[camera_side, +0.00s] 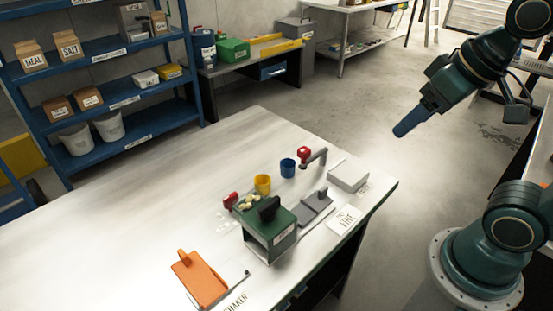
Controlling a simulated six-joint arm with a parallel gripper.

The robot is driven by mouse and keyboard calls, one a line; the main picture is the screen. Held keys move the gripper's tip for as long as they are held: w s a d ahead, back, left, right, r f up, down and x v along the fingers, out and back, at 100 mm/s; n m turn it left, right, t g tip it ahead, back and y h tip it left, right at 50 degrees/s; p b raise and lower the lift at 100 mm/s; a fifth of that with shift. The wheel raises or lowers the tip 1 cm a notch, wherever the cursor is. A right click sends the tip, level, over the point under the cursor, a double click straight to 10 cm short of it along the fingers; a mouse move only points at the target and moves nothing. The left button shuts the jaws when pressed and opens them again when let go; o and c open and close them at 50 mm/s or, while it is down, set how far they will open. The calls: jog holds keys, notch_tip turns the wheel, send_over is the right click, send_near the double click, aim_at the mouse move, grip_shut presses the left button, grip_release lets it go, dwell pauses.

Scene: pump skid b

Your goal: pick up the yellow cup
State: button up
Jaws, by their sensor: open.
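The yellow cup (263,185) stands upright on the white-topped table, behind the green box-shaped unit. A blue cup (288,168) stands a little to its right and further back. My gripper (405,128) is at the upper right, high up and well to the right of both cups, pointing down and to the left. It is open and touches nothing; the gap between its fingers is hard to make out from this side.
The green unit (268,235) with a black top part stands in front of the yellow cup. A red-headed tool (305,155), grey block (313,207), white box (348,175) and orange piece (200,280) are nearby. The table's left part (120,215) is clear.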

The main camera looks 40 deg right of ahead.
jog(key=w+a+m+g, duration=0.1)
jog(key=w+m+g, duration=0.1)
jog(key=w+m, duration=0.5)
jog(key=m+g+y, duration=0.1)
jog(key=m+g, duration=0.2)
jog(key=m, duration=0.7)
send_over(263, 181)
jog(key=s, duration=0.1)
notch_tip(263, 181, down, 18)
jog(key=r, duration=0.1)
jog(key=shift+s+d+f, duration=0.2)
jog(key=shift+d+f, duration=0.05)
jog(key=f, duration=0.4)
jog(key=a+f, duration=0.1)
jog(key=f, duration=0.2)
jog(key=shift+w+a+f, duration=0.1)
jog(key=shift+a+f, duration=0.05)
jog(key=shift+f, duration=1.55)
jog(key=shift+w+a+f, duration=0.1)
jog(key=shift+a+f, duration=0.05)
jog(key=shift+f, duration=1.5)
